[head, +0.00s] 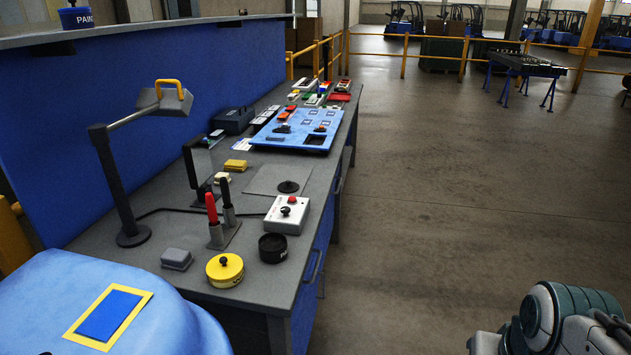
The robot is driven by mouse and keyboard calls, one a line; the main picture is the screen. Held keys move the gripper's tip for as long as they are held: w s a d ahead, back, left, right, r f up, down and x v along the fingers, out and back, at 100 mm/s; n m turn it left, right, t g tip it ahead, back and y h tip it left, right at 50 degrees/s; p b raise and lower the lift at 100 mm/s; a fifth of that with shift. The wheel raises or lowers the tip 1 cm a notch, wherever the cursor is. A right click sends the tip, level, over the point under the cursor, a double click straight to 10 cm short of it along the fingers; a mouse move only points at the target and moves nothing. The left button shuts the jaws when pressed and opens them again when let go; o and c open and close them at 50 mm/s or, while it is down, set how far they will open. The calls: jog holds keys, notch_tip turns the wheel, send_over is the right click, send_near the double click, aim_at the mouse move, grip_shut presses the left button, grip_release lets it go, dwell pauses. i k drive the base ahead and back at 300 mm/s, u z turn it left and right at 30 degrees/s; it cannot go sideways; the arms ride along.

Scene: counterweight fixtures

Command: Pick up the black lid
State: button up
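A small flat black disc with a low knob (288,187), which looks like the black lid, lies on a thin grey mat (262,180) on the grey workbench (185,235). Nearer the front edge stands a round black open container (272,248). Beside it on the left is a round yellow tin (225,275) with a yellow top and a black knob. My arm shows at the bottom right, over the floor and well apart from the bench. My gripper's fingers are not in view.
A white box with a red button (287,215) stands between the disc and the black container. Upright red and black-handled tools (212,215) and a lamp-like post (117,190) stand left. A blue board (300,130) lies farther back. Floor right of the bench is clear.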

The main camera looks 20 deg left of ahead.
aim_at(288, 187)
jog(key=z, duration=0.25)
jog(key=i, duration=1.45)
jog(key=u, duration=0.3)
jog(key=i, duration=1.3)
jog(key=u, duration=1.7)
jog(key=i, duration=0.7)
jog(key=u, duration=0.7)
